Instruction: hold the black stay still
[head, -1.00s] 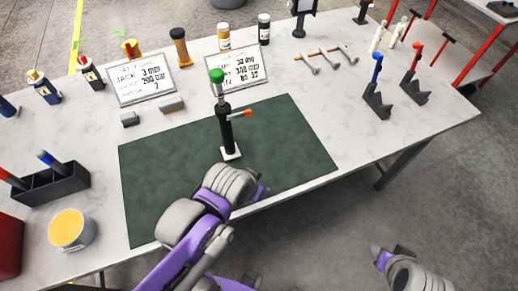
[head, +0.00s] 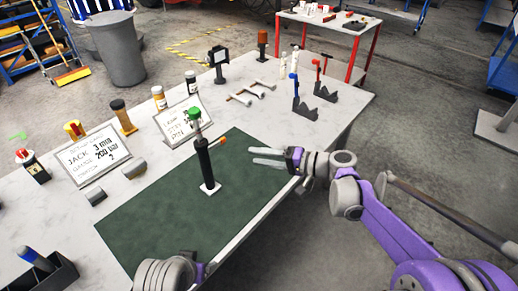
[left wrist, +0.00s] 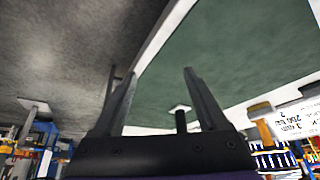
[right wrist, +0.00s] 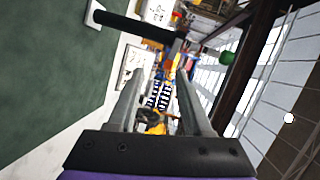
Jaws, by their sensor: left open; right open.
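The black stay (head: 204,163) stands upright on a white foot on the green mat (head: 150,220). It has a green top (head: 194,114) and an orange-tipped side lever (head: 222,142). My right gripper (head: 253,156) is open and empty, pointing at the stay from the right with a gap between. In the right wrist view the stay (right wrist: 130,26) lies across the top, beyond the open fingers (right wrist: 160,72). My left gripper is largely cut off at the bottom of the head view; the left wrist view shows its fingers (left wrist: 155,74) open and empty, the stay (left wrist: 181,122) beyond them.
Two signs (head: 93,152) (head: 184,118), grey blocks and bottles (head: 159,98) stand behind the mat. Wrenches (head: 247,93) and a black rack (head: 300,108) with a blue-handled tool are at the back right. A black holder (head: 45,275) is front left.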

